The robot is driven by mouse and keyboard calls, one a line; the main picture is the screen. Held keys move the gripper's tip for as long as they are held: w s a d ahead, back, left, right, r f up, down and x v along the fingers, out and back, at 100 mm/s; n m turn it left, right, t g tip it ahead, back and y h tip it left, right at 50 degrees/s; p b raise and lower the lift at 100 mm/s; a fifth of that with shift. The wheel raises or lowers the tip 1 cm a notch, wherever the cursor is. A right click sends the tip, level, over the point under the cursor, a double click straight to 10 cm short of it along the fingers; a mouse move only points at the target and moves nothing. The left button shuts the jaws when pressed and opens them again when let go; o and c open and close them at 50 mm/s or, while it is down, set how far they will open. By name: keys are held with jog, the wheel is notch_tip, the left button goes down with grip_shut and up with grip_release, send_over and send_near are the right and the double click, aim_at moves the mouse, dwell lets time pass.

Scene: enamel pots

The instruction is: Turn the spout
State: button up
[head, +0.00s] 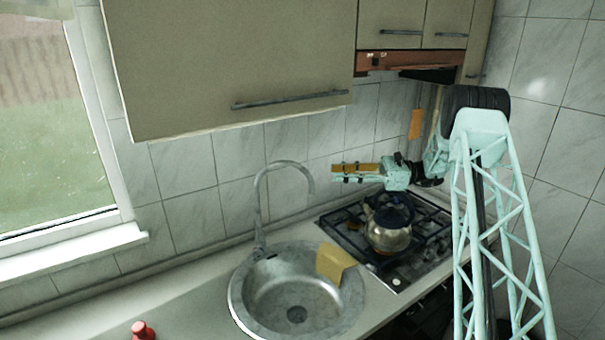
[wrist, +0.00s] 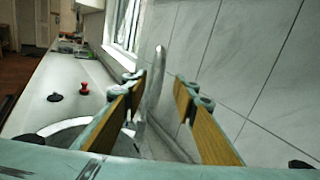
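The tap's grey spout (head: 284,164) curves up from the back rim of the sink and arches to the right, its outlet hanging over the bowl. My gripper (head: 334,173) is to the right of the spout, pointing left at it with its yellow-padded fingers. In the wrist view the two fingers of my gripper (wrist: 158,84) are spread apart with nothing held. The spout (wrist: 157,75) shows upright in the gap between them, seemingly beyond the fingertips. A gap to the spout shows in the head view. The tap's lower part is partly hidden in the wrist view.
The round metal sink (head: 240,300) has a yellow cloth (head: 335,262) over its right rim. A kettle (head: 388,228) stands on the gas hob (head: 430,245) below my gripper. A red object (head: 142,330) is on the counter. The tiled wall (head: 230,205) is close behind the tap; cabinets (head: 225,60) hang above.

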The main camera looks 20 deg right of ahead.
aim_at(302, 172)
jog(key=shift+p+x, duration=0.55)
jog(key=shift+x, duration=6.15)
grip_shut()
